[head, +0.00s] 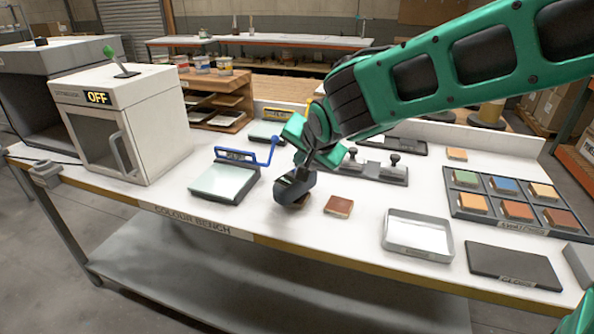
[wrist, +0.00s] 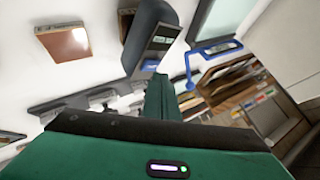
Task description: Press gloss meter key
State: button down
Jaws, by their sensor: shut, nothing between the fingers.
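The gloss meter (head: 291,189) is a dark, rounded device near the front middle of the bench. A brown tile edge shows under it. In the wrist view the gloss meter (wrist: 146,32) shows a small grey display and a light key (wrist: 149,65) at its near end. My gripper (head: 304,168) is shut and empty, pointing down just above and behind the meter. In the wrist view my green fingers (wrist: 161,84) end right beside the key; I cannot tell whether they touch it.
A reddish-brown tile (head: 339,206) lies right of the meter. A pale panel (head: 223,182) with a blue handle is left. A metal tray (head: 418,235), a dark mat (head: 512,265) and a rack of coloured tiles (head: 486,212) are right. A white cabinet (head: 135,130) stands left.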

jog(key=shift+r, duration=0.25)
jog(key=shift+r, duration=2.4)
jog(key=s+d+f+g+h, duration=0.1)
jog(key=s+d+f, duration=0.15)
jog(key=d, duration=0.65)
jog(key=s+d+f+g+h, duration=0.1)
jog(key=s+d+h, duration=0.15)
jog(key=d, duration=0.55)
jog(key=s+d+f+g, duration=0.2)
jog(key=s+d, duration=0.2)
jog(key=d, duration=0.5)
jog(key=s+d+f, duration=0.1)
jog(key=s+d, duration=0.2)
jog(key=s, duration=0.1)
jog(key=s+d+f+g, duration=0.1)
jog(key=s+d, duration=0.3)
jog(key=s+d+g, duration=0.1)
jog(key=s+d, duration=0.2)
jog(key=s, duration=0.1)
jog(key=shift+d+f+m+h, duration=0.15)
jog(key=shift+f+m+h, duration=0.1)
jog(key=shift+f+m, duration=0.15)
jog(key=s+d+f+g, duration=0.1)
jog(key=s, duration=0.6)
jog(key=s+d+f+g+y, duration=0.1)
jog(key=s+f, duration=0.1)
jog(key=s, duration=0.5)
jog(key=shift+d+g+y, duration=0.3)
jog(key=shift+g, duration=0.1)
